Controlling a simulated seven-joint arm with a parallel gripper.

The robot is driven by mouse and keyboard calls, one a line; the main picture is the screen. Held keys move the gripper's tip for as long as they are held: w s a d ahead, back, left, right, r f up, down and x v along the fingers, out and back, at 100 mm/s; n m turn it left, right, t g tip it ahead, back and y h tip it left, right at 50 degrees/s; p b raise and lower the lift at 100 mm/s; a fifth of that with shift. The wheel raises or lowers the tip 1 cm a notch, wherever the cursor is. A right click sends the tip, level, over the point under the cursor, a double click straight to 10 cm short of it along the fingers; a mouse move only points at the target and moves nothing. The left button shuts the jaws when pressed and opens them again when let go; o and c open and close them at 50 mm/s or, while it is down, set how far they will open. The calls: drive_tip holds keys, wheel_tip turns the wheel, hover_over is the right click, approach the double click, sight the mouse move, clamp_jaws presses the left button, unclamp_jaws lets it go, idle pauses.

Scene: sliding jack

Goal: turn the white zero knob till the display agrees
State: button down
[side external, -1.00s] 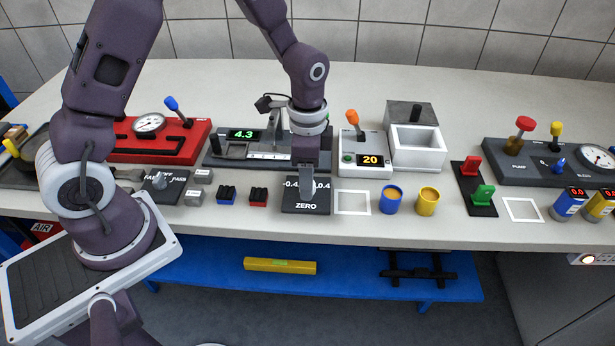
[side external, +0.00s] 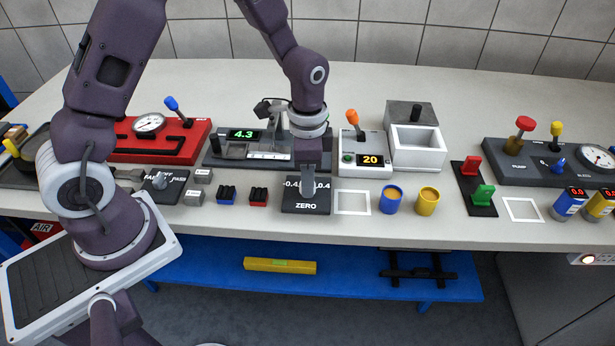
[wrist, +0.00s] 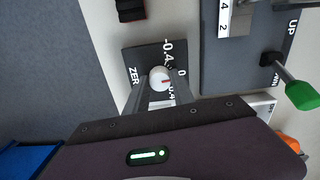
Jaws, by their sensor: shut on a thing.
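The white zero knob (wrist: 160,78) sits on a dark plate marked ZERO (side external: 306,207), with -0.4, 0 and 0.4 around it. In the wrist view a red mark on the knob points toward the 0.4 side. My gripper (wrist: 160,88) is shut on the knob, one finger on each side. In the side external view my gripper (side external: 308,188) comes down from above and hides most of the knob. The green display (side external: 243,134) behind it to the left reads 4.3. A scale strip (side external: 270,155) lies beside that display.
A box with a display reading 20 (side external: 370,161) and an orange-topped lever (side external: 352,117) stands just right of my gripper. Red and blue blocks (side external: 258,194) lie to the left. Blue (side external: 391,200) and yellow (side external: 427,201) cups stand to the right.

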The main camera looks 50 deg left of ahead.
drive_tip(key=n, duration=0.4)
drive_tip(key=shift+n, duration=1.8)
drive_tip(key=c, duration=1.1)
unclamp_jaws()
drive_tip(key=shift+r, duration=0.1)
